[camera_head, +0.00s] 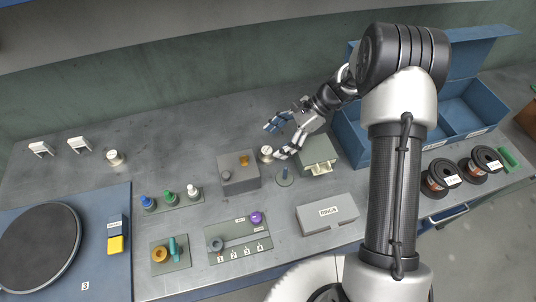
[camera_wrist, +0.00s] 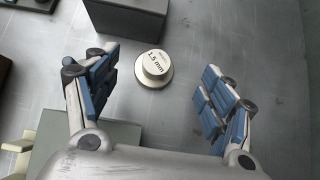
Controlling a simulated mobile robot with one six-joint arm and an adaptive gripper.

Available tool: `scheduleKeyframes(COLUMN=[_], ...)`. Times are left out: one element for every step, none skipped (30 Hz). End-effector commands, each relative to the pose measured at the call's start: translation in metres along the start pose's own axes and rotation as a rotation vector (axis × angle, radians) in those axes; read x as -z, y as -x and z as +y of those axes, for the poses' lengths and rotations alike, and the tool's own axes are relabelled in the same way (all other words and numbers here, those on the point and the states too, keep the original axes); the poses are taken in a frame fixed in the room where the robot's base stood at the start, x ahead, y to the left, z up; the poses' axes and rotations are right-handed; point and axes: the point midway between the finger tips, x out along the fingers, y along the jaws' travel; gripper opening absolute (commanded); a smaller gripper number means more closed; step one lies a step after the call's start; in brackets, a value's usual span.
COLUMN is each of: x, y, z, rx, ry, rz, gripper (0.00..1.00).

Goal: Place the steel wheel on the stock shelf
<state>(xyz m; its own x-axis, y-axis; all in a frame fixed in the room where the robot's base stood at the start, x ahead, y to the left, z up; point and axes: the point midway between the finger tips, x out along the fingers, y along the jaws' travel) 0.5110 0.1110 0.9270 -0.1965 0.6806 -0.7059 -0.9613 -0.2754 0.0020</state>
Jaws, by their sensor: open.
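A pale metal stepped disc (camera_wrist: 153,68) marked "1.5 mm" stands on the grey bench. I cannot tell for certain whether this is the steel wheel; a small grey disc (camera_head: 227,175) also lies on the block. My gripper (camera_wrist: 158,76) is open and empty. In the wrist view its fingers frame the pale disc with gaps on both sides. In the head view my gripper (camera_head: 275,141) is over the bench beside that disc. No part is clearly marked as the stock shelf.
The grey block (camera_head: 240,184) and a grey-green box with a drawer (camera_head: 318,150) stand close to the pale disc. A blue compartment bin (camera_head: 482,105) is at right, near black spools (camera_head: 437,180). A "RINGS" box (camera_head: 328,214) sits in front.

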Motion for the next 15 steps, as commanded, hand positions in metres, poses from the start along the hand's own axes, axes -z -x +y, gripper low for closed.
scheduleKeyframes(x=[0.001,0.001,0.001,0.002,0.002,0.002,0.002,0.003,0.003,0.002,0.002,0.002,0.002,0.002,0.001], y=[-0.005,-0.007,-0.01,-0.013,-0.017,-0.024,-0.029,-0.034,-0.04,-0.045,-0.048,-0.052,-0.053,-0.054,-0.054], z=[0.0,0.0,0.001,0.001,0.002,0.003,0.004,0.004,0.004,0.004,0.004,0.004,0.004,0.004,0.004], rx=[0.0,0.001,0.001,0.001,0.0,-0.002,-0.002,-0.002,-0.001,-0.001,-0.002,-0.001,0.0,0.001,0.001], ry=[0.0,0.0,0.0,0.001,0.001,0.001,0.002,0.003,0.002,0.002,0.002,0.003,0.002,0.002,0.002], rz=[0.0,0.001,0.001,0.001,0.001,0.0,0.001,0.001,0.001,0.0,0.001,0.001,0.002,0.002,0.002], gripper=[0.75,0.75,0.75,0.75,0.75,0.75,0.75,0.75,0.75,0.75,0.75,0.75,0.75,0.75,0.75])
